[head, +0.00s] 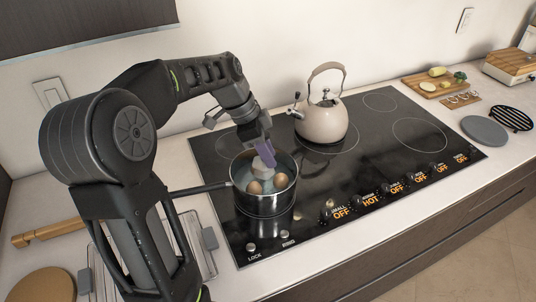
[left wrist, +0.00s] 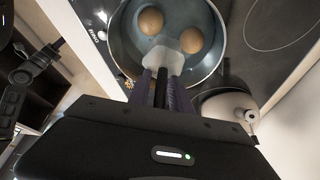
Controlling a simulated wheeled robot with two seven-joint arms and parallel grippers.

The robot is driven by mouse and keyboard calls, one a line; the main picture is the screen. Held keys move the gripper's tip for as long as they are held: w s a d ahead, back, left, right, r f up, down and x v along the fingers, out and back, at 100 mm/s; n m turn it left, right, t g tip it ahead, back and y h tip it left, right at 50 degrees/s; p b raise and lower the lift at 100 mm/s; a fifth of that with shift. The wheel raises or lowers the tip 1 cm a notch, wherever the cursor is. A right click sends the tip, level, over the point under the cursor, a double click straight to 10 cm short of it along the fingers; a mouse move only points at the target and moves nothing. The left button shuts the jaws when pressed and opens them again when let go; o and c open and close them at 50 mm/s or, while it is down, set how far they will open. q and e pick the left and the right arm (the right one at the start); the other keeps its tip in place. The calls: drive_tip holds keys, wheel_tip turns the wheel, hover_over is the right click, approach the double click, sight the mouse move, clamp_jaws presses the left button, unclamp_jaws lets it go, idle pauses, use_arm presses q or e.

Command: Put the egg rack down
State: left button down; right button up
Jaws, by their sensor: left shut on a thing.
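My left gripper (head: 260,153) points down over the pot (head: 266,205), with its purple fingers shut on the pale handle of the egg rack (head: 265,164). In the left wrist view, the fingers (left wrist: 164,85) close on the rack's whitish, translucent top (left wrist: 163,60). The rack is inside the pot's rim, and two brown eggs (head: 254,187) (head: 281,181) sit low in the pot beside it. The eggs also show in the left wrist view (left wrist: 151,20) (left wrist: 190,40). I cannot tell whether the rack touches the pot's bottom. My right gripper is not in view.
The pot stands on the left of a black cooktop (head: 375,165), its handle pointing left. A beige kettle (head: 322,120) stands behind and right of it. Cutting boards (head: 434,86) and a grey disc (head: 484,130) lie farther right. The cooktop's right half is clear.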

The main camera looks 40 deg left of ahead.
use_arm(q)
drive_tip(key=shift+f, duration=0.6)
drive_tip(key=shift+f+b, duration=0.15)
drive_tip(key=shift+b, duration=0.15)
drive_tip(key=c, duration=1.2)
unclamp_jaws()
drive_tip(key=shift+o, duration=0.2)
drive_tip(key=v, duration=0.8)
drive_tip(key=shift+b, duration=0.35)
